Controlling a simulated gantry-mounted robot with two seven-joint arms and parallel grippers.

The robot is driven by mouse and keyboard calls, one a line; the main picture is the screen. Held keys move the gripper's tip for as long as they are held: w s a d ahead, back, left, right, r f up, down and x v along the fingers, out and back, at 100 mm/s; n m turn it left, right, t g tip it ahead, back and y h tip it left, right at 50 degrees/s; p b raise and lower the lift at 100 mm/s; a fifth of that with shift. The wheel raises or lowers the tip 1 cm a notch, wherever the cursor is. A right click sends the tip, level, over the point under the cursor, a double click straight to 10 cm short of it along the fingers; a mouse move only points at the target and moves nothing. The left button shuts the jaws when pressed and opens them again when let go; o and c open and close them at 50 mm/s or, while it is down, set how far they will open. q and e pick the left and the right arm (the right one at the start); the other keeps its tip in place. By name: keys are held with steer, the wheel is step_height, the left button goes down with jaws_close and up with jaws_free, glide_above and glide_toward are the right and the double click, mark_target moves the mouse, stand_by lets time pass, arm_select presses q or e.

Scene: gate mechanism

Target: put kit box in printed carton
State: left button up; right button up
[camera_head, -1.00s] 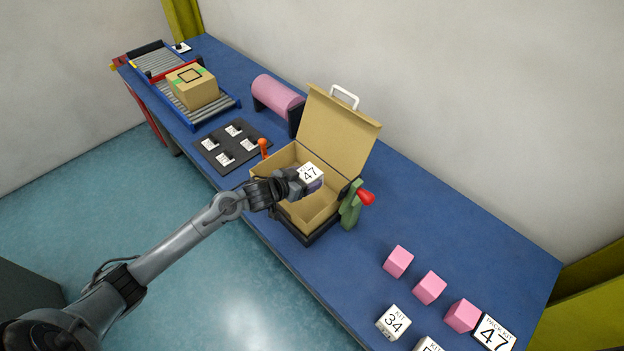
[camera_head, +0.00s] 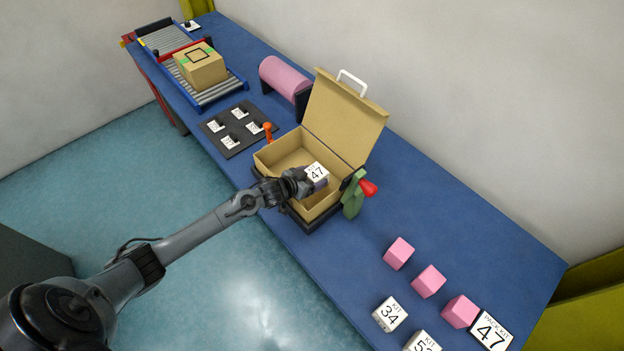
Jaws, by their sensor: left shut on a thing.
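My left gripper (camera_head: 302,182) is shut on the kit box marked 47 (camera_head: 317,174), a small box with a white top. It holds the box over the right part of the open carton (camera_head: 279,158). The carton is brown, with its lid (camera_head: 343,115) raised at the back and a white handle on the lid. I cannot tell how far the box is above the carton floor. The gripper hides part of the carton's near wall. I see no printing on the carton. My right gripper is not in view.
A green post with a red knob (camera_head: 368,187) stands at the carton's right, and an orange lever (camera_head: 268,130) at its left. A sign reading 47 (camera_head: 491,331), kit box 34 (camera_head: 389,313) and pink cubes (camera_head: 428,281) are at lower right. A closed box (camera_head: 201,66) sits on the conveyor.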

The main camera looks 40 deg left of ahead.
arm_select(q)
steer(key=shift+f, duration=0.5)
steer(key=shift+f, duration=0.15)
steer(key=shift+w+f+b, duration=0.1)
steer(key=shift+f+b, duration=0.2)
steer(key=shift+f, duration=0.2)
steer(key=o, duration=1.3)
steer(key=shift+f, duration=0.2)
